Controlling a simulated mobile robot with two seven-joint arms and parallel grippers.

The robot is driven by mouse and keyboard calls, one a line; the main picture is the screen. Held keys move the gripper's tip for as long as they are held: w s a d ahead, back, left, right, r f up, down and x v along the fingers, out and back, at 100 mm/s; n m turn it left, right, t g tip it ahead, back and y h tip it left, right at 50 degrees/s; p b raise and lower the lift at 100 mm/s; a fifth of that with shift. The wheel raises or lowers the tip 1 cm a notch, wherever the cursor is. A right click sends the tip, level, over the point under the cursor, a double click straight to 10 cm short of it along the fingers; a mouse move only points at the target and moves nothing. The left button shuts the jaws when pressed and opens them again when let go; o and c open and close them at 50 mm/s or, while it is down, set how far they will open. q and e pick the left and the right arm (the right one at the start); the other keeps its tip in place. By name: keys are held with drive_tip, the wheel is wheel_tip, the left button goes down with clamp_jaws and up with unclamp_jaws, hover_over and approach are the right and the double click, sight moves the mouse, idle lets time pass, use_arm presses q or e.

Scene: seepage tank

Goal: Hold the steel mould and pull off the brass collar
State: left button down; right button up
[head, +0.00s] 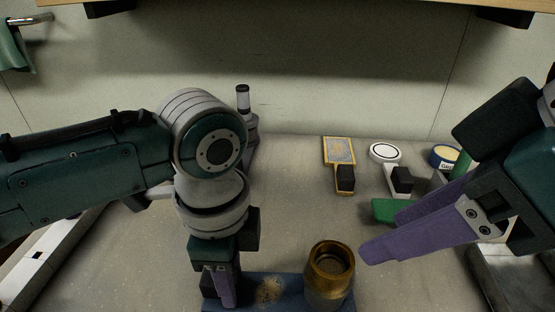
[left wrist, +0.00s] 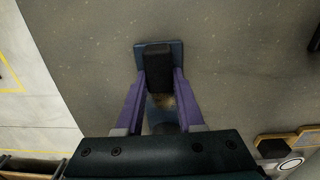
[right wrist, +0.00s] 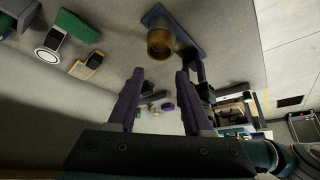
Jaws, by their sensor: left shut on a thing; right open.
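The brass collar (head: 330,270) is a round, open-topped piece standing upright at the right end of a blue base plate (head: 268,286). It also shows in the right wrist view (right wrist: 160,42). Whatever it surrounds is mostly hidden; I cannot clearly make out the steel mould. My left gripper (head: 226,288) is at the plate's left end. The left wrist view shows its purple fingers shut on a black block (left wrist: 158,68) on that plate. My right gripper (head: 388,232) is open and empty, to the right of the collar and apart from it.
Behind, a yellow-framed piece (head: 340,151), a white round piece (head: 384,152) and a blue-and-yellow tin (head: 444,156) stand on the bench. A green block (head: 394,211) lies near my right fingers. A grey cylinder stand (head: 243,100) is behind my left arm. Bench between plate and back items is clear.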

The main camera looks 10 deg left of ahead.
sight(332, 268)
drive_tip(key=shift+o, duration=1.4)
drive_tip(key=shift+w+a, duration=0.15)
drive_tip(key=shift+a, duration=0.25)
drive_tip(key=o, duration=0.5)
drive_tip(key=a+g, duration=0.1)
drive_tip(key=a, duration=0.1)
drive_tip(key=w+a+g+h, duration=0.1)
drive_tip(key=shift+w+a, duration=0.15)
drive_tip(key=shift+a, duration=0.25)
drive_tip(key=shift+c, duration=0.2)
drive_tip(key=shift+w+a+r+g+h, duration=0.1)
drive_tip(key=shift+w+a+g+h, duration=0.15)
drive_tip(key=shift+g+h, duration=0.3)
drive_tip(key=f, duration=0.3)
drive_tip(key=w+f+m+h, duration=0.1)
drive_tip(key=f, duration=0.3)
drive_tip(key=d+f+h, duration=0.1)
drive_tip(key=f, duration=0.3)
drive_tip(key=shift+w+f+g, duration=0.1)
drive_tip(key=shift+w+g, duration=0.05)
drive_tip(key=shift+g, duration=0.2)
clamp_jaws()
drive_tip(key=shift+r, duration=0.25)
